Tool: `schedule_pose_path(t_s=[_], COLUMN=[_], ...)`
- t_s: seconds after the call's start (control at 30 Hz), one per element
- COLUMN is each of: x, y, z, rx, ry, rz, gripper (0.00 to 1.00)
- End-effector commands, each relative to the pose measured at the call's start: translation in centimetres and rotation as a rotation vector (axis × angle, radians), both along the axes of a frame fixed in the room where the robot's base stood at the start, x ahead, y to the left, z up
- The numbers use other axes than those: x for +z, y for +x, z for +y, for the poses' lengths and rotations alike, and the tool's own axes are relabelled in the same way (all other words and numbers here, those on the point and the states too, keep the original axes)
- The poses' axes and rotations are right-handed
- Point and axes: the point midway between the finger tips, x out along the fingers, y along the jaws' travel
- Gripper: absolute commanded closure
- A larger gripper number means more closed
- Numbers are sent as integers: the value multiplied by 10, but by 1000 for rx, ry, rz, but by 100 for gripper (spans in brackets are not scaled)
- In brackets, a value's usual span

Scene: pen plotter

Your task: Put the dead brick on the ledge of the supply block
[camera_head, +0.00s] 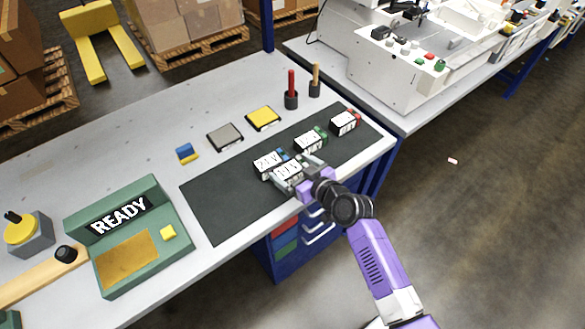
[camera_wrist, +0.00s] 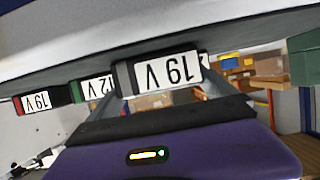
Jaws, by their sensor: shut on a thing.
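My gripper (camera_head: 292,176) is shut on a white-faced brick (camera_head: 284,177) at the front of the dark mat (camera_head: 222,206). In the upside-down wrist view, the held brick (camera_wrist: 168,73) reads 19 V and has a dark end. I cannot tell whether it touches the mat. A 12 V brick (camera_head: 309,139) with a green end and a 19 V brick (camera_head: 344,122) with a red end stand to the right. No mark shows which brick is dead. I cannot tell which thing is the supply block.
A green READY station (camera_head: 170,208) with an ochre pad is on the left of the table. Grey (camera_head: 225,137) and yellow (camera_head: 263,118) pads, a small blue-yellow block (camera_head: 186,152) and two upright handles are behind the mat. A white machine (camera_head: 395,70) stands on the back-right table.

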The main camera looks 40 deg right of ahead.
Motion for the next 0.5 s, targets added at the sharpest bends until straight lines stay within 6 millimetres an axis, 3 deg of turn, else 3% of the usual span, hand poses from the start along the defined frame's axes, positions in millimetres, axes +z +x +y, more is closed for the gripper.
schedule_pose_path(t_s=[0.23,0.27,0.5], x=[-2,-3,-2], y=[1,0,0], z=[0,0,0], rx=[-1,0,0], ry=[0,0,0], rz=[-3,0,0], gripper=[62,3,0])
